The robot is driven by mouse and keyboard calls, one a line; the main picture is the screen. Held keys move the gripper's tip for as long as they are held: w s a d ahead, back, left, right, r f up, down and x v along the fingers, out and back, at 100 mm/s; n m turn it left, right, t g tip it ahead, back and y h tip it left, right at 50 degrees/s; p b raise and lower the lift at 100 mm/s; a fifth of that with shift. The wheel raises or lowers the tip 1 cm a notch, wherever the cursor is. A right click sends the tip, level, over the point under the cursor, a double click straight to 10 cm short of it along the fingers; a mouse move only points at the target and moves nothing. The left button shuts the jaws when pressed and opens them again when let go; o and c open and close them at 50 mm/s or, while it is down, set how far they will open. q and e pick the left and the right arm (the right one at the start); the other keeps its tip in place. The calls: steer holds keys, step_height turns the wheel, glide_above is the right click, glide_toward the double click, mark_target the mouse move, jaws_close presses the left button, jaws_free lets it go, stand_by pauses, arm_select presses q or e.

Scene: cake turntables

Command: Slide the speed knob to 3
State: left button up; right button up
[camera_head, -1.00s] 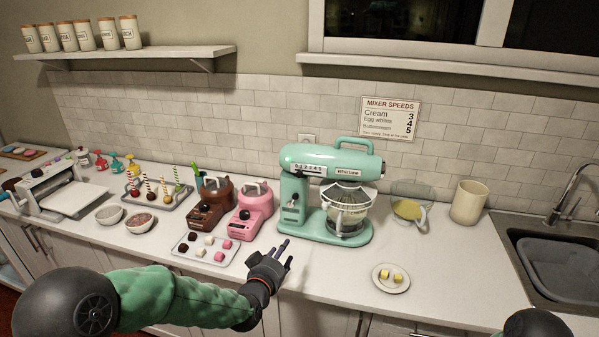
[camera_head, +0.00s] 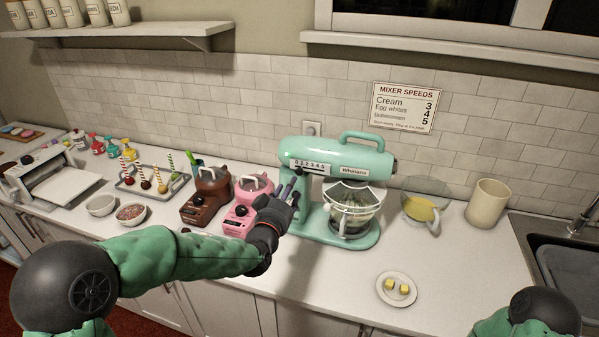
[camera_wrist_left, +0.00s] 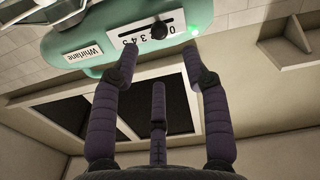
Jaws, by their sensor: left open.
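The mint-green stand mixer (camera_head: 345,158) stands mid-counter, with a numbered speed scale (camera_head: 312,168) on its head. In the left wrist view the scale (camera_wrist_left: 125,37) has a slot with a dark round speed knob (camera_wrist_left: 159,30) toward the 0 end; its exact number is hard to read. A green light (camera_wrist_left: 193,30) glows beside the scale. My left gripper (camera_head: 291,188) is open and empty, in front of the mixer's left side, below the scale. In the wrist view its spread fingers (camera_wrist_left: 160,65) point at the scale, with no visible contact on the knob. My right gripper is out of view.
Pink (camera_head: 240,218) and brown (camera_head: 199,211) appliances stand left of the mixer, close to my left arm. A plate (camera_head: 381,290) with yellow cubes lies front right. A jug (camera_head: 417,204) and a cream canister (camera_head: 486,205) stand right. A speed sign (camera_head: 402,106) hangs behind.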

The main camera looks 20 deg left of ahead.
mark_target(298, 174)
arm_select(q)
steer(key=w, duration=0.9)
steer(key=shift+d+f, duration=0.1)
steer(key=shift+d, duration=0.05)
jaws_close()
